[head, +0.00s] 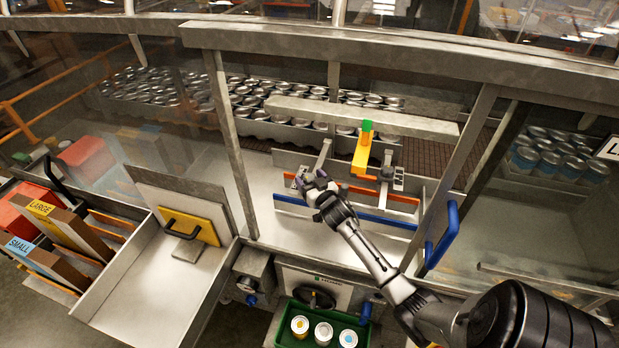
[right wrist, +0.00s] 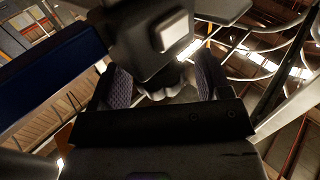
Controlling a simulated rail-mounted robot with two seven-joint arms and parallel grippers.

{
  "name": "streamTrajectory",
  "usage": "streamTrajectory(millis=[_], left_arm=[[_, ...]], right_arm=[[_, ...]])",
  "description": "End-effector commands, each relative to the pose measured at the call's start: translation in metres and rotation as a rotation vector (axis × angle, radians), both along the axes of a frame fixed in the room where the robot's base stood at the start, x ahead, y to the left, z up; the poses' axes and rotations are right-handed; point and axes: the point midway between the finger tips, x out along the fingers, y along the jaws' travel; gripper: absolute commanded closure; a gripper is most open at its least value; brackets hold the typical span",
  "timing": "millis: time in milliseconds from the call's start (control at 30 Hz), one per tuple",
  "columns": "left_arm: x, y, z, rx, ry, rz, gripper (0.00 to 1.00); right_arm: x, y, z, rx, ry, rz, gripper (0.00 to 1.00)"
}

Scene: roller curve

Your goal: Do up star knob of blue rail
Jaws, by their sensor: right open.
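The blue rail (head: 345,213) is a long thin strip running across the machine's opening, behind the front frame. In the right wrist view, a dark blue bar (right wrist: 45,80) at the left appears to be this rail. My right gripper (head: 312,183) is at the left end of the rails, beside a grey bracket (head: 324,157). In the right wrist view my right gripper (right wrist: 165,84) is open, its two ridged pads on either side of a rounded grey knob-like part (right wrist: 168,80). Contact cannot be told. The star knob is mostly hidden in the head view. My left gripper is out of view.
An orange rail (head: 385,193) and a yellow arm with a green top (head: 362,150) are close to the right of my gripper. A blue door handle (head: 442,236) stands by the forearm. Cans (head: 300,122) fill the back. A green tray (head: 298,341) holds several small cans below.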

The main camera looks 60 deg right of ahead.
Motion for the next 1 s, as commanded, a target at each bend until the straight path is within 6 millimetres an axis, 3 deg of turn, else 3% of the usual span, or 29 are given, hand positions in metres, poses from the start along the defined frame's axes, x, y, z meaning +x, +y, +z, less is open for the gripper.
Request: streamTrajectory(millis=[400, 900, 1000], left_arm=[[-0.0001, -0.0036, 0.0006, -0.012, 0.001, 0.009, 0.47], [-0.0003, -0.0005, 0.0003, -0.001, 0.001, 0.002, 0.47], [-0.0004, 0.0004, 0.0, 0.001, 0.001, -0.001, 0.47]], right_arm=[[0.0046, -0.0028, 0.0003, 0.0, 0.0, 0.0, 0.29], [0.0044, -0.0025, 0.0002, 0.001, 0.0, 0.0, 0.76], [0.0045, -0.0025, -0.0001, 0.001, 0.0, -0.001, 0.79]])
